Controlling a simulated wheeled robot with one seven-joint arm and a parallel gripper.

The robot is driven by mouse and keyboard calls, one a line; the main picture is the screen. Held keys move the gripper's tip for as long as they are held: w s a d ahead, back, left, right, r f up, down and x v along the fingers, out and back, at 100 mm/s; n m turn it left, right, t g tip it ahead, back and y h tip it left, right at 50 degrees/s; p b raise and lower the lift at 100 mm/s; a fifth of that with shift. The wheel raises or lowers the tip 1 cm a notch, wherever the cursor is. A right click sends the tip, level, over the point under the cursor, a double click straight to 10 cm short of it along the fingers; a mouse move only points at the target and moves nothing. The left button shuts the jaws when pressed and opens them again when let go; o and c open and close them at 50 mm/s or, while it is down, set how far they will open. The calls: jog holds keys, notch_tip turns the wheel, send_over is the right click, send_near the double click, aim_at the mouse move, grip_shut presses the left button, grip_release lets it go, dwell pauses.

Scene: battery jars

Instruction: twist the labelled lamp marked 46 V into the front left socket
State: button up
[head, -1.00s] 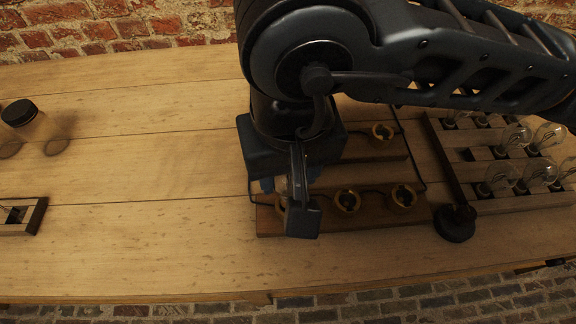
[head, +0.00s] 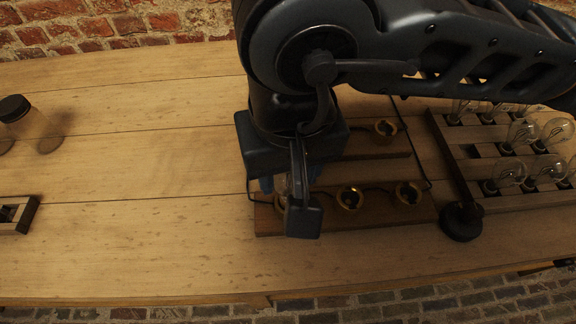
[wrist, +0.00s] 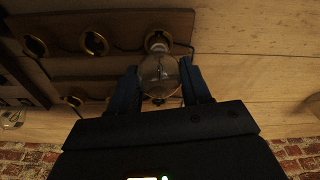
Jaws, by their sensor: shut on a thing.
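My gripper (wrist: 160,90) is shut on a clear glass lamp (wrist: 158,72), held between its two blue-grey fingers. In the wrist view the lamp's base meets the ring of a brass socket (wrist: 157,40) at the end of the row; I cannot tell how deep it sits. No 46 V label is readable. In the head view my gripper (head: 290,190) is over the front left corner of the wooden socket board (head: 330,222) and mostly hides lamp and socket. Two front-row sockets, the middle one (head: 349,197) and the right one (head: 407,193), look empty.
Another socket (head: 385,128) sits on the back strip; my arm hides part of that strip. A rack (head: 520,203) of several clear lamps stands at right, with a dark round knob (head: 461,221) beside it. A dark-lidded jar (head: 14,108) stands far left. The table's left middle is clear.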

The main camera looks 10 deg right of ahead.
jog(key=shift+f+b, duration=0.7)
jog(key=shift+b, duration=1.1)
dwell(0.5)
jog(key=shift+f, duration=0.1)
dwell(0.4)
jog(key=shift+m+b, duration=0.6)
jog(key=shift+m, duration=0.1)
jog(key=shift+d+m+h+b, duration=0.1)
jog(key=shift+m+h+b, duration=0.3)
jog(key=shift+m+b, duration=1.45)
jog(key=shift+m+p, duration=0.65)
jog(key=m+b, duration=0.2)
jog(key=m, duration=0.1)
jog(key=shift+m, duration=0.3)
jog(key=shift+m+g+h+b, duration=0.3)
jog(key=shift+m+b, duration=0.3)
jog(key=shift+m, duration=0.8)
